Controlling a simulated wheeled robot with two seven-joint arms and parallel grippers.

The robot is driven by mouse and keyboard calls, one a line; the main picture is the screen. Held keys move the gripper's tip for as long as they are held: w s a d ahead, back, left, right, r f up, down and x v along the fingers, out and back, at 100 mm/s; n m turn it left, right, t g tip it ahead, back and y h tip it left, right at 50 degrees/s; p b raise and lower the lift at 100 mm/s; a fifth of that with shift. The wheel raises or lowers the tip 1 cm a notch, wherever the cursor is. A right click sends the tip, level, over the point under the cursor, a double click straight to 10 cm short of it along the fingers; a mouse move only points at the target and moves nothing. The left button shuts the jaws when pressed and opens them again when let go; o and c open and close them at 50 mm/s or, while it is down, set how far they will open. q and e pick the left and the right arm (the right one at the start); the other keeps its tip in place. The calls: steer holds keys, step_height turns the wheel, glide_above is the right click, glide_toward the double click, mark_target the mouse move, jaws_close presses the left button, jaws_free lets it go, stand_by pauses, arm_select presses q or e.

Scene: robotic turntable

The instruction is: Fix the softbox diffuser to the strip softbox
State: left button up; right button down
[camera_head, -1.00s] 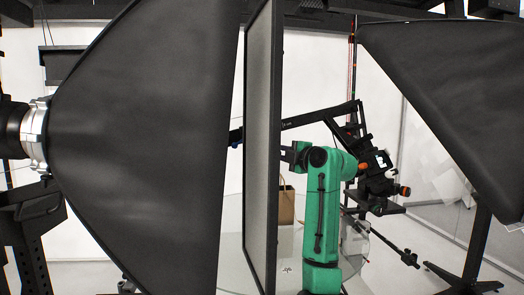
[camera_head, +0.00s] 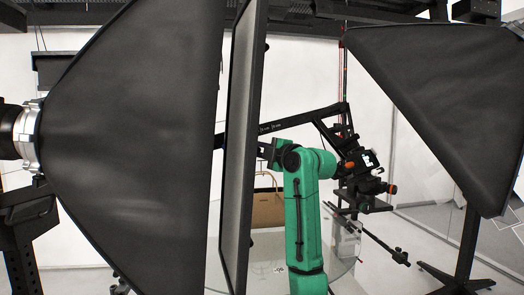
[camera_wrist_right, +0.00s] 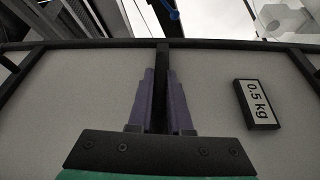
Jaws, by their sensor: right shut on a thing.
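The softbox diffuser is a flat pale panel in a black frame (camera_head: 226,185), seen nearly edge-on in the head view. A large black softbox (camera_head: 135,140) stands just left of it. The panel looks close to the softbox's open edge; contact cannot be told. My right gripper (camera_head: 268,152), on the green arm, is at the panel's right side. In the right wrist view, its purple fingers (camera_wrist_right: 161,100) are shut on a black bar of the diffuser (camera_wrist_right: 70,88), which carries a "0.5 kg" label (camera_wrist_right: 257,104). My left gripper is not in view.
Another black softbox (camera_head: 440,105) hangs at the right. A camera rig on a black arm (camera_head: 365,170) stands behind my right arm. A tan bag (camera_head: 267,208) and a clear round table (camera_head: 340,255) are behind the panel. Black stands reach the floor at both sides.

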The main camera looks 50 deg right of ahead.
steer(key=a, duration=0.1)
steer(key=w+a, duration=0.2)
steer(key=a, duration=0.1)
steer(key=shift+r, duration=0.3)
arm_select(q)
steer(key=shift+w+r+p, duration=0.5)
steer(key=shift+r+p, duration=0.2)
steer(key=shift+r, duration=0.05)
arm_select(e)
steer(key=shift+w+a+r, duration=0.1)
steer(key=shift+w+a, duration=0.4)
steer(key=shift+a, duration=0.35)
steer(key=shift+w+a+r, duration=0.1)
steer(key=shift+w+a, duration=0.35)
steer(key=shift+a, duration=0.35)
steer(key=shift+w+a+r, duration=0.1)
steer(key=shift+w+a, duration=0.4)
steer(key=shift+a, duration=0.35)
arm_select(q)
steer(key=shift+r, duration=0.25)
arm_select(e)
steer(key=shift+w+a, duration=0.3)
steer(key=shift+a, duration=0.3)
arm_select(q)
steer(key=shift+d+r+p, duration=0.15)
steer(key=shift+p, duration=0.2)
arm_select(e)
steer(key=shift+a, duration=0.1)
